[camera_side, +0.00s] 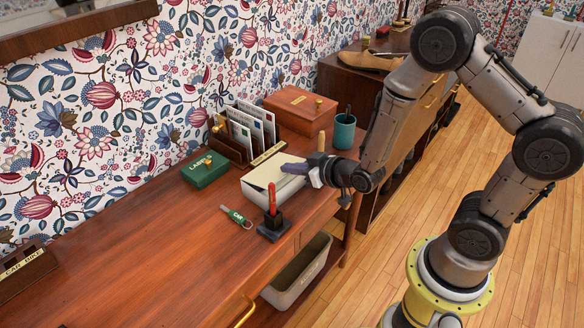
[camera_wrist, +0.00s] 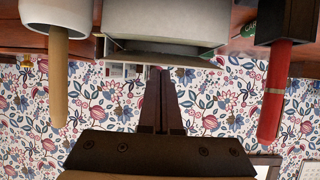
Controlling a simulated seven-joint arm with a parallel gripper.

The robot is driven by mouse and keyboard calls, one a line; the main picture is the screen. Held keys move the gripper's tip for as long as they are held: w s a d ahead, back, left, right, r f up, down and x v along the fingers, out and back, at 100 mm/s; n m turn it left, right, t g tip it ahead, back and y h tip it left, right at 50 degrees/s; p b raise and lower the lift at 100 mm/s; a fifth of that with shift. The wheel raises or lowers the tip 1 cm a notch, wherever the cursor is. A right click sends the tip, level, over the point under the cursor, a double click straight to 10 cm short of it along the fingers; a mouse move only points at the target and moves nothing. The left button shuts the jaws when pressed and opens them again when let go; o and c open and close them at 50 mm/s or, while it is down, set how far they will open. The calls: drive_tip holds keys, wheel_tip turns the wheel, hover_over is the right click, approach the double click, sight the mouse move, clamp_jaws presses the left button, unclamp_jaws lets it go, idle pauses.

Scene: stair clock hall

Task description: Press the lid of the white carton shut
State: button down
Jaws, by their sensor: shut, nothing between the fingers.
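The white carton (camera_side: 258,197) stands on the wooden desk in the side view. Its cream lid (camera_side: 270,174) lies over the top and looks slightly tilted; I cannot tell how wide any gap is. My gripper (camera_side: 287,168) is shut and empty, its fingertips at the lid's right side, over or touching it; contact is unclear. In the wrist view, the carton (camera_wrist: 165,22) fills the top middle, partly cut off by the frame, and my shut gripper (camera_wrist: 159,72) points up toward it.
A red pen in a black stand (camera_side: 272,230) and a green key tag (camera_side: 237,219) lie in front of the carton. Behind are a green box (camera_side: 205,170), a letter rack (camera_side: 235,150), a wooden box (camera_side: 300,108) and a teal cup (camera_side: 344,132).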

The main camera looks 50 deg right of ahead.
drive_tip(key=shift+w+f, duration=0.3)
drive_tip(key=shift+w, duration=0.3)
drive_tip(key=shift+w+r, duration=0.15)
drive_tip(key=shift+r, duration=0.3)
wheel_tip(320, 180, up, 3)
drive_tip(key=shift+f, duration=0.2)
drive_tip(key=s+f, duration=0.3)
drive_tip(key=s, duration=0.4)
wheel_tip(320, 180, up, 22)
drive_tip(key=t, duration=0.2)
drive_tip(key=s+f+g, duration=0.2)
drive_tip(key=s+g, duration=0.2)
drive_tip(key=s, duration=0.5)
drive_tip(key=s+a+f+g, duration=0.1)
drive_tip(key=s+g, duration=0.4)
drive_tip(key=s, duration=0.5)
drive_tip(key=shift+s+f, duration=0.3)
drive_tip(key=shift+f, duration=0.15)
